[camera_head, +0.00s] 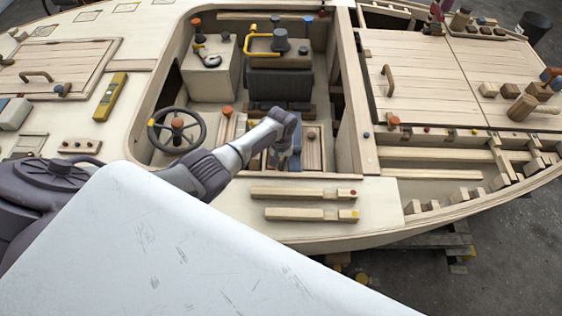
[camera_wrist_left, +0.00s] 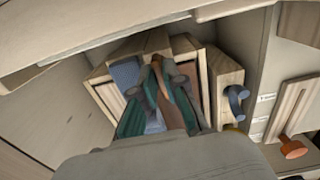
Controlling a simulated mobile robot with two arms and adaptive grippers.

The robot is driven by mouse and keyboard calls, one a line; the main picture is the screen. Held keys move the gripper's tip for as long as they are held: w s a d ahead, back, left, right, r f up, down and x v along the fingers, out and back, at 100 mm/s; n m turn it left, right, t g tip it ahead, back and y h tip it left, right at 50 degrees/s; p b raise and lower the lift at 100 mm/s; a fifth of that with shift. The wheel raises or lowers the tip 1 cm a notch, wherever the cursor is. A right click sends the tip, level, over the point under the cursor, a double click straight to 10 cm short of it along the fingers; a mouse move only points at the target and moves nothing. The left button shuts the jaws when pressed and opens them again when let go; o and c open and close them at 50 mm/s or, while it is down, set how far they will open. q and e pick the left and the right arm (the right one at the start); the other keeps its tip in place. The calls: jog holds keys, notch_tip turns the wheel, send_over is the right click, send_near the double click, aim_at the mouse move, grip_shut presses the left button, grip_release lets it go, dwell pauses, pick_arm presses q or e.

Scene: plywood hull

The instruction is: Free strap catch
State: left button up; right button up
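My left arm reaches down into the cockpit, and its gripper (camera_head: 285,160) is low beside a wooden box, partly hidden by the arm. In the left wrist view the dark teal fingers (camera_wrist_left: 157,65) point into the box area and converge towards their tips. A brown piece shows between them; whether it is gripped is not clear. A blue strap (camera_wrist_left: 125,75) lies over the wooden box (camera_wrist_left: 103,92) beside the fingers, and more blue shows below. No catch can be clearly made out; the fingers cover that spot. My right gripper is not in view.
A steering wheel (camera_head: 177,130) stands left of the arm. Cockpit walls enclose the gripper closely; a blue hook-shaped handle (camera_wrist_left: 236,100) and an orange knob (camera_wrist_left: 293,148) sit to its right. A black seat-like block (camera_head: 280,85) is behind. Two wooden bars (camera_head: 303,193) lie on the near deck.

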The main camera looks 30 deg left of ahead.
aim_at(281, 164)
pick_arm(q)
jog(key=o, duration=0.4)
notch_tip(281, 164, up, 12)
dwell(0.6)
jog(key=shift+r, duration=0.1)
